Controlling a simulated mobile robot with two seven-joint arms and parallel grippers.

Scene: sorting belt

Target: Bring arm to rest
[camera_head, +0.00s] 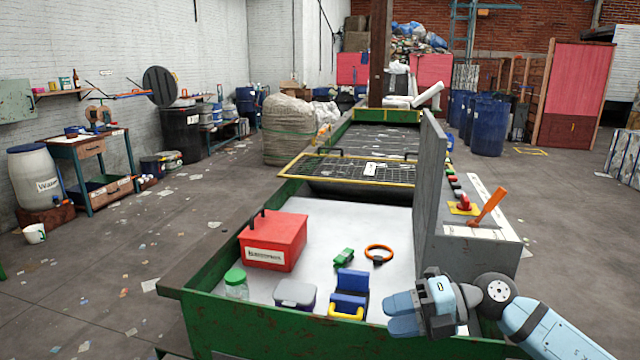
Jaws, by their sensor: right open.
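My right gripper (403,313) is at the lower right, over the near right end of the green-framed sorting belt (190,325). Its light blue arm comes in from the bottom right corner. The gripper is open and I see nothing held in it. It is to the right of a blue item with a yellow handle (346,311). I cannot tell whether its fingers touch the belt's edge. My left gripper is not in view.
On the white bed are a red box (273,240), a green-lidded jar (236,284), a grey-lidded container (295,294), a green item (343,257) and an orange ring (379,253). A grey upright panel (428,190) and an orange lever (488,206) stand beyond the gripper.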

